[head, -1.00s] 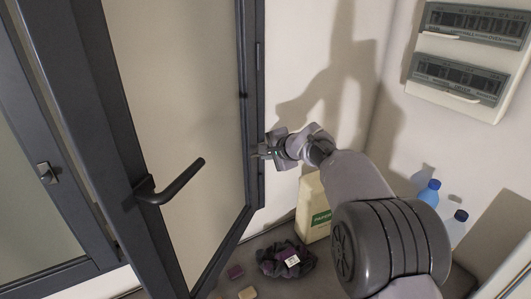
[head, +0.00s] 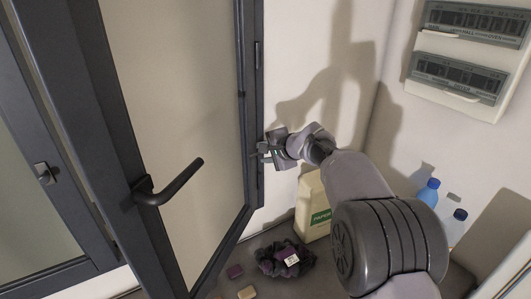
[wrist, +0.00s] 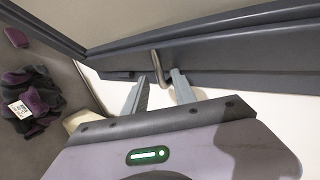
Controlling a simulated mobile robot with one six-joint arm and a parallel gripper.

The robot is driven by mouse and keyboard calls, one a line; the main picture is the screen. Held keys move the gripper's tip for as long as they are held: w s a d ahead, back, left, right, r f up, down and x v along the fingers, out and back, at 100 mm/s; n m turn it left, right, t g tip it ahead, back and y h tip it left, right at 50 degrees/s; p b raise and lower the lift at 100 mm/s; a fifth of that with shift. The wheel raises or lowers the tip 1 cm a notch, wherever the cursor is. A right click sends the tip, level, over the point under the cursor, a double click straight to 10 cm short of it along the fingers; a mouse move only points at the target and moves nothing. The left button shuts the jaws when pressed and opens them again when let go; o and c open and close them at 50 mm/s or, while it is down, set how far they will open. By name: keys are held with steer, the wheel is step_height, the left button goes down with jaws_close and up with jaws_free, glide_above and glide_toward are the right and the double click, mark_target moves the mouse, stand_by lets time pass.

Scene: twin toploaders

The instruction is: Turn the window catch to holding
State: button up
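A grey window sash stands open, with a dark handle (head: 175,185) on its near side. A small metal catch lever (wrist: 158,68) shows on the dark frame in the wrist view. My gripper (wrist: 158,76) is open, with one finger on each side of the lever. The lever lies between the fingertips; I cannot tell whether either finger touches it. In the head view my gripper (head: 262,153) is at the sash's far upright edge, and the catch there is mostly hidden. Another small catch (head: 45,173) is on the left window's frame.
Below my gripper are a cream paper container (head: 313,207), a dark purple cloth bundle (head: 284,259) and small blocks (head: 247,292). Blue-capped bottles (head: 428,192) stand right of my arm. A breaker panel (head: 465,55) is on the right wall.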

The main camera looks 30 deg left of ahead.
steer(key=b+v, duration=0.2)
steer(key=v, duration=1.5)
steer(key=shift+d+b, duration=0.15)
steer(key=shift+b, duration=0.2)
steer(key=shift+s, duration=0.15)
